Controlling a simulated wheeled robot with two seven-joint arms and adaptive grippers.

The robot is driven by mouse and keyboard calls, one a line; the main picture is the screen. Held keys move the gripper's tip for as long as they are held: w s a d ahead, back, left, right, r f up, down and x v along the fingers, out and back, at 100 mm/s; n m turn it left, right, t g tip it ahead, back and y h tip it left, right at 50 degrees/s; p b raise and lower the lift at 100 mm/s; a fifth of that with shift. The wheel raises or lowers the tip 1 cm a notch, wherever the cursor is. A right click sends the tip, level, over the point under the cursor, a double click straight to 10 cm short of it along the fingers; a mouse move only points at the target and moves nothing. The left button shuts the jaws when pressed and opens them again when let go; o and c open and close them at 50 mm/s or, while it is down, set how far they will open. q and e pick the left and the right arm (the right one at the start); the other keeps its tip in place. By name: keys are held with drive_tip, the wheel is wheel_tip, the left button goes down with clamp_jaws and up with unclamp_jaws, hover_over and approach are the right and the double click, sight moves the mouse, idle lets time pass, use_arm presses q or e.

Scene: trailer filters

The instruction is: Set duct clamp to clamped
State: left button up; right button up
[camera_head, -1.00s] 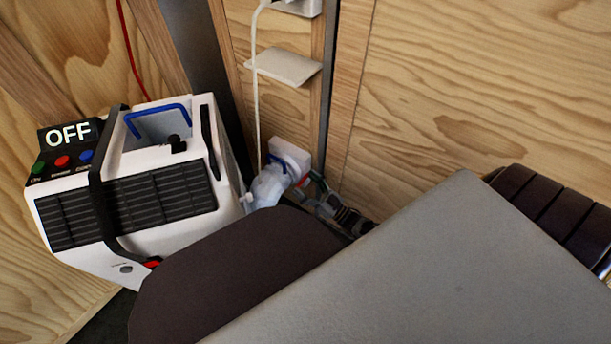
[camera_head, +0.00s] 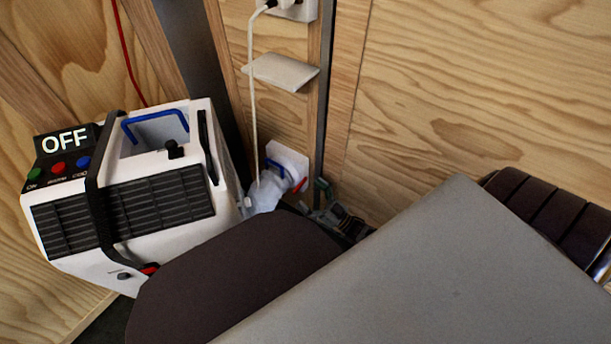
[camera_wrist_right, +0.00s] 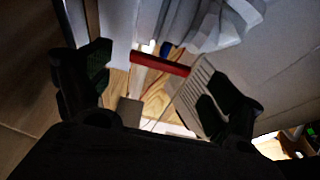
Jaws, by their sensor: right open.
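The duct clamp (camera_head: 299,185) shows as a small red lever beside the white wall port, at the end of the pale crumpled duct (camera_head: 265,195). In the right wrist view the red lever (camera_wrist_right: 160,64) lies across the gap between my fingers, seemingly beyond their tips. My right gripper (camera_head: 320,196) is open, low by the wall, just right of the red lever. It also shows in the right wrist view (camera_wrist_right: 154,84), with nothing held. I cannot tell whether a finger touches the lever. My left gripper is not in view.
A white portable unit (camera_head: 130,230) with an OFF display stands at left, its blue handle (camera_head: 155,122) on top. A white cord (camera_head: 252,110) hangs from the wall outlet (camera_head: 292,8). A small shelf (camera_head: 280,72) juts out above the port. My own arm covers the foreground.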

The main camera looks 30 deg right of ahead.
drive_tip(key=v, duration=0.9)
drive_tip(key=shift+s, duration=0.15)
drive_tip(key=shift+s+d+f, duration=0.1)
idle(0.4)
